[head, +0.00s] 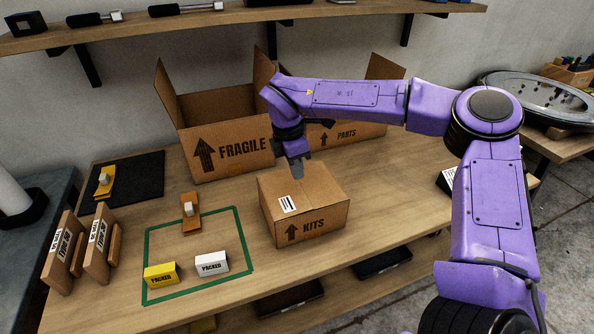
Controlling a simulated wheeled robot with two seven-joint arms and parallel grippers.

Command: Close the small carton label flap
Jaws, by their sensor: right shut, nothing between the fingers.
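The small carton (312,222), marked KITS, stands on the wooden table near the middle. Its top looks flat, with a white barcode label (288,204) on the near left part of the top. No flap stands up on it that I can make out. My right gripper (296,170) is shut and empty, pointing down at the far part of the carton's top. Whether the fingertips touch the carton I cannot tell. The gripper and wrist hide a little of the carton's back edge. My left gripper is not in view.
Open cartons marked FRAGILE (228,152) and PARTS (345,136) stand behind. A green outline (197,289) on the left holds a yellow block (161,274) and a white block (212,264), both marked PACKED.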

